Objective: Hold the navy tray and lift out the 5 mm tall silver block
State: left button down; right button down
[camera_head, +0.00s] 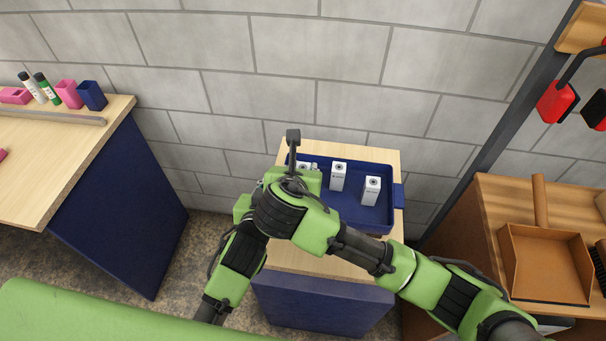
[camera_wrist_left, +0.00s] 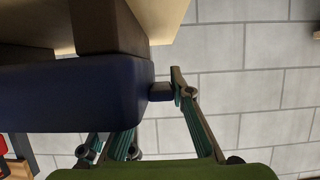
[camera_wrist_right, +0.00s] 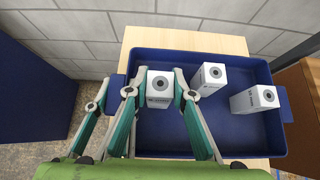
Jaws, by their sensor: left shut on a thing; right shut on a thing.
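The navy tray (camera_head: 362,216) lies on a small wooden-topped stand, with three pale silver blocks in it. My right gripper (camera_wrist_right: 154,90) is shut on the left block (camera_wrist_right: 159,82), one finger on each side. That block (camera_head: 303,165) shows partly in the head view. The middle block (camera_wrist_right: 208,78) and the right block (camera_wrist_right: 254,99) stand free in the tray. Their labels are too small to read. In the left wrist view my left gripper (camera_wrist_left: 168,91) is shut on the tray's side tab (camera_wrist_left: 158,92). In the head view my right arm hides this grip.
A wood-topped bench (camera_head: 50,150) with pink and navy holders stands at the left. A brown shelf with a dustpan (camera_head: 545,265) stands at the right. A grey block wall (camera_head: 260,70) is close behind the stand. My right arm crosses over the tray's front.

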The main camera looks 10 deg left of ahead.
aim_at(303, 167)
notch_tip(303, 167, up, 8)
jog(key=shift+r, duration=0.1)
pick_arm(q)
jog(key=c, duration=1.7)
grip_release()
jog(key=v, duration=1.2)
jog(key=shift+r, duration=0.1)
